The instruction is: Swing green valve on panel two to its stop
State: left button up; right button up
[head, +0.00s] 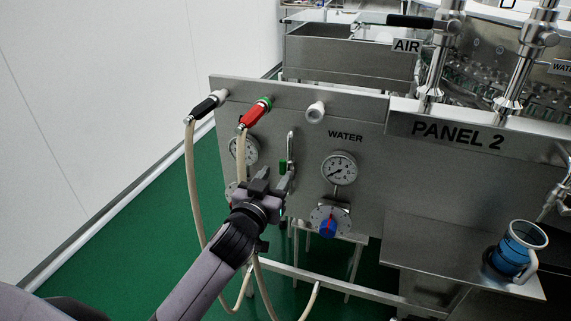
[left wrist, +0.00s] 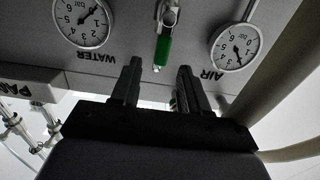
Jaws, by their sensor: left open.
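The green valve handle (head: 283,167) is on the steel panel marked PANEL 2 (head: 458,135), between two gauges and below a silver fitting (head: 290,146). In the left wrist view, which is upside down, the green handle (left wrist: 163,50) lies in line with the gap between my fingers, just beyond their tips. My left gripper (head: 276,178) is open and close to the handle; its fingers (left wrist: 158,70) do not visibly grip anything. In the head view my gripper hides the panel just below the handle. My right gripper is not in view.
A water gauge (head: 339,168) and a blue knob (head: 328,228) are right of the valve. An air gauge (head: 243,149) is left. Hoses from a black connector (head: 204,107) and red connector (head: 256,113) hang near my arm. A blue cup (head: 514,248) stands on the right shelf.

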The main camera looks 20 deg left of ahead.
aim_at(282, 162)
pick_arm(q)
jog(key=shift+w+a+r, duration=0.1)
jog(key=shift+w+r, duration=0.45)
jog(key=shift+w+a, duration=0.15)
jog(key=shift+w, duration=1.5)
jog(key=shift+w+a, duration=0.1)
jog(key=shift+w, duration=1.55)
grip_shut()
